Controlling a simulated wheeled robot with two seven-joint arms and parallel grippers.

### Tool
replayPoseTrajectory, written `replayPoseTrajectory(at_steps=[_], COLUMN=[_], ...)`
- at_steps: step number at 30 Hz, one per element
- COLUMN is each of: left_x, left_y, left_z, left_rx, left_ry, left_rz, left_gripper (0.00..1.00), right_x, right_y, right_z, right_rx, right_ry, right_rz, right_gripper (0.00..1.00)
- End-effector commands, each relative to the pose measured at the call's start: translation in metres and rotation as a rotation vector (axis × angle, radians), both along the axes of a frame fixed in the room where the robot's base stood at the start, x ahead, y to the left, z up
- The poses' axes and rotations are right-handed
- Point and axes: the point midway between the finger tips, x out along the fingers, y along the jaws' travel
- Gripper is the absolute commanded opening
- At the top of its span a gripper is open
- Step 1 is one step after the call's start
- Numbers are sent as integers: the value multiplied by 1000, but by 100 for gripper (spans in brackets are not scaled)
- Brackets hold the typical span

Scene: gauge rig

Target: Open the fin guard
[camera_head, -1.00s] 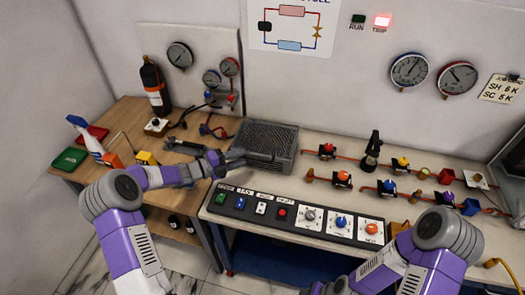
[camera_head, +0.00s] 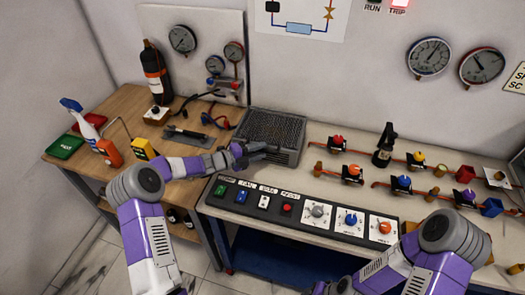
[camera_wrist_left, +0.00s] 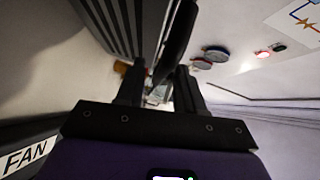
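The fin guard (camera_head: 275,128), a dark grey mesh panel, lies over the grey box at the left end of the long bench; it looks closed. My left gripper (camera_head: 258,151) is at the guard's front left, low against its near side. In the left wrist view a dark bar (camera_wrist_left: 178,38) runs between the two fingers of the left gripper (camera_wrist_left: 158,88). The fingers stand apart with a gap around the bar; whether they touch it cannot be told. The ribbed dark surface (camera_wrist_left: 120,25) fills the upper left there.
A switch panel (camera_head: 300,212) with buttons and knobs runs along the bench front, below my left gripper. Valves on pipes (camera_head: 352,172) stand to the right. A wooden table (camera_head: 110,178) at left holds a dark cylinder (camera_head: 157,75), a spray bottle (camera_head: 82,120) and tools.

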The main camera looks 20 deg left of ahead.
Motion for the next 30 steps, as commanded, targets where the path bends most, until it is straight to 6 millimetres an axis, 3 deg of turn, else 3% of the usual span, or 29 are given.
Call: replayPoseTrajectory(at_steps=[4, 13, 21, 30], left_x=[9, 11, 10, 10], left_y=[-9, -11, -11, -11], left_z=[-2, -2, -2, -2], left_rx=[-1, 0, 0, 0], left_ry=[1, 1, 1, 1], left_rz=[0, 1, 1, 2], left_gripper=[37, 37, 0, 0], right_x=[0, 0, 0, 0], right_y=[0, 0, 0, 0], right_z=[-1, -1, -1, -1], right_rx=[0, 0, 0, 0], right_ry=[0, 0, 0, 0], right_rz=[0, 0, 0, 0], right_gripper=[55, 55, 55, 55])
